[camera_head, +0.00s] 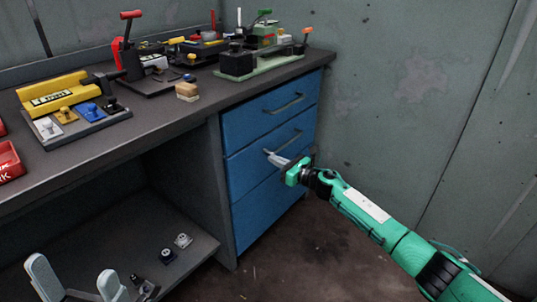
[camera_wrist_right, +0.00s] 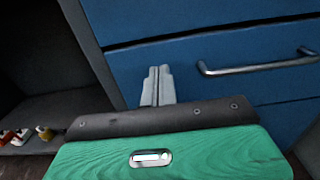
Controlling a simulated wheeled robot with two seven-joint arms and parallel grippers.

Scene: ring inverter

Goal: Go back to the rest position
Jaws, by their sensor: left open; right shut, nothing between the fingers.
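My right gripper (camera_head: 275,158) is at the end of the green arm, in front of the blue drawers. Its pale fingers are closed together and empty. In the right wrist view the shut fingers (camera_wrist_right: 157,85) point at the drawer front, left of a metal handle (camera_wrist_right: 258,66); I cannot tell whether they touch it. My left gripper (camera_head: 72,270) shows at the bottom left of the head view, its two grey fingers spread apart with nothing between them. It is in front of the lower shelf (camera_head: 190,250).
Blue drawers (camera_head: 262,180) with metal handles appear closed under the dark workbench (camera_head: 160,120). A yellow device (camera_head: 58,93), a small wooden block (camera_head: 187,91) and a green-based machine (camera_head: 262,58) stand on top. Small black parts (camera_head: 167,256) lie on the lower shelf. Floor at the right is clear.

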